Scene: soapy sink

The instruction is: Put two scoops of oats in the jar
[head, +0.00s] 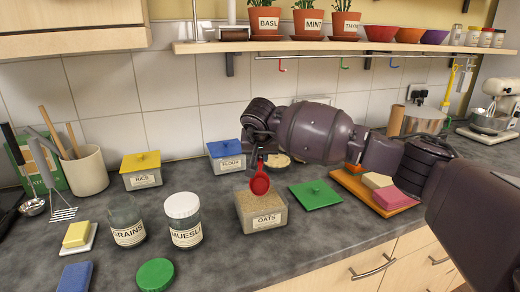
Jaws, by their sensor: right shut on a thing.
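My right gripper (262,147) reaches in from the right and is shut on a red scoop (260,184). The scoop hangs just above the open oats box (263,220), at its back edge; whether it holds oats I cannot tell. Oats show inside the box. The jar labelled GRAINS (126,226) stands to the left with no lid on it; a round green lid (155,275) lies on the counter in front of it. The jar labelled MUESLI (183,224) has a white lid on. My left gripper is out of view.
A flat green lid (315,195) lies right of the oats box. The rice box (141,170) and flour box (226,157) stand behind, both lidded. An orange board (372,190) with blocks is at right. Butter (77,235) and a blue sponge (75,277) are at left.

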